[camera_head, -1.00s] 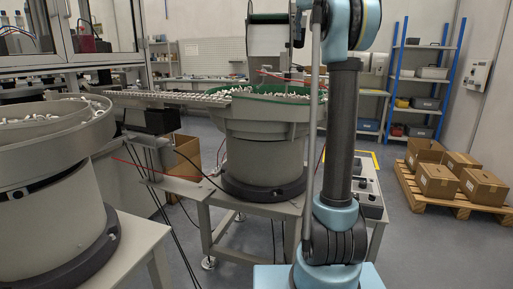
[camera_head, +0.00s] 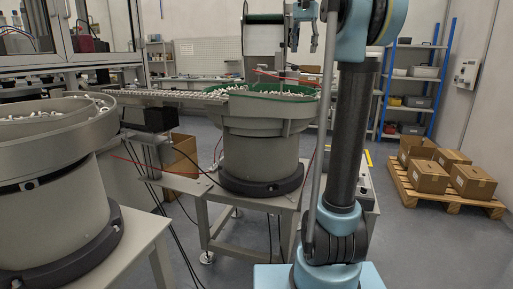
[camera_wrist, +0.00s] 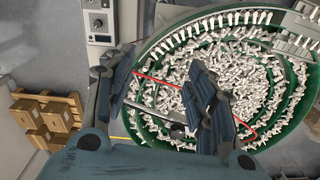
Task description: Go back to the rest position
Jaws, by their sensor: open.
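My gripper (camera_head: 303,46) hangs at the upper middle of the head view, left of my upright arm and above the green-rimmed bowl feeder. Its fingers point down. In the wrist view my gripper (camera_wrist: 160,75) has its two dark fingers spread apart with nothing between them. The bowl feeder (camera_head: 262,160) stands on a grey table behind my arm. In the wrist view its green bowl (camera_wrist: 292,125) is full of small white parts and lies well below the fingers.
A second bowl feeder (camera_head: 60,215) stands close at the left. A linear track (camera_head: 165,97) runs left from the green bowl. Cardboard boxes (camera_head: 472,181) sit on a pallet (camera_head: 432,196) at the right. A blue shelf rack (camera_head: 415,98) stands behind.

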